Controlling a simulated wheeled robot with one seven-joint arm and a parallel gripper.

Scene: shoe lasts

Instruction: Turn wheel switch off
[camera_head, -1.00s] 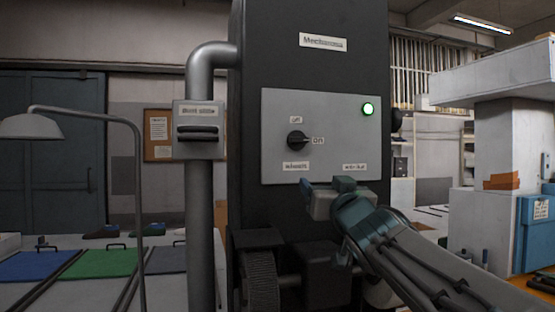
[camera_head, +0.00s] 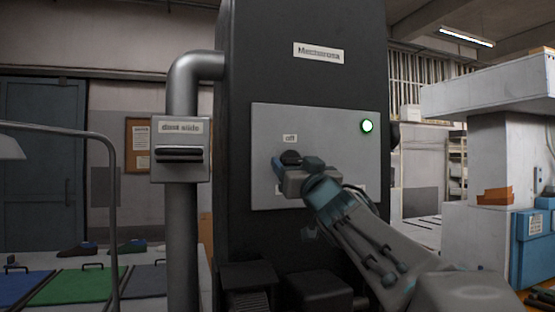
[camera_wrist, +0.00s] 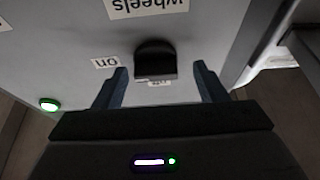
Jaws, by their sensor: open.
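The wheel switch is a black rotary knob (camera_head: 290,157) on the grey control panel (camera_head: 340,125), below the "off" label (camera_head: 290,139). The knob also shows in the wrist view (camera_wrist: 155,58), upside down, with the "wheels" label (camera_wrist: 146,5) and the "on" label (camera_wrist: 105,62) near it. My gripper (camera_head: 297,168) is at the panel, covering the lower part of the knob and the "on" label in the head view. In the wrist view my gripper (camera_wrist: 162,78) is open, with one finger on each side of the knob and gaps between.
A green lamp (camera_head: 367,126) is lit at the panel's upper right. A grey pipe (camera_head: 182,230) with a labelled box (camera_head: 180,150) stands left of the black machine column (camera_head: 300,25). A white structure (camera_head: 485,190) stands at the right.

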